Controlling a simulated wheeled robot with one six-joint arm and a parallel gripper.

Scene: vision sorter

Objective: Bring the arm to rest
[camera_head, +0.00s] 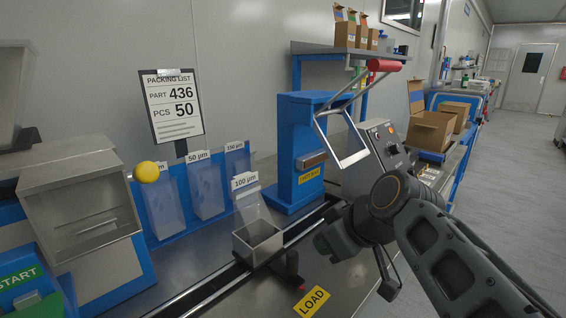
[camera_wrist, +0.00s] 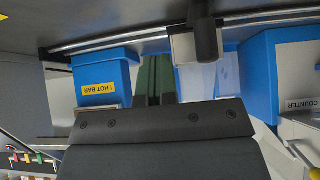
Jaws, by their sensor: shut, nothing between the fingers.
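My arm comes in from the right in the head view and bends over the bench. My gripper (camera_head: 326,243) points left, above the metal bench top and to the right of the open metal bin (camera_head: 258,243). In the wrist view the dark green fingers of my gripper (camera_wrist: 156,78) lie together with nothing between them. The wrist view is upside down to the scene, and the bin (camera_wrist: 184,47) shows beyond and to the right of the fingers. The gripper appears apart from the bin and the bench.
A blue hot bar press (camera_head: 295,150) stands behind the gripper, beside a grey control box (camera_head: 375,165). Clear chutes (camera_head: 205,190) and a counter unit (camera_head: 80,195) are at left. A rail (camera_head: 210,290) crosses the bench.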

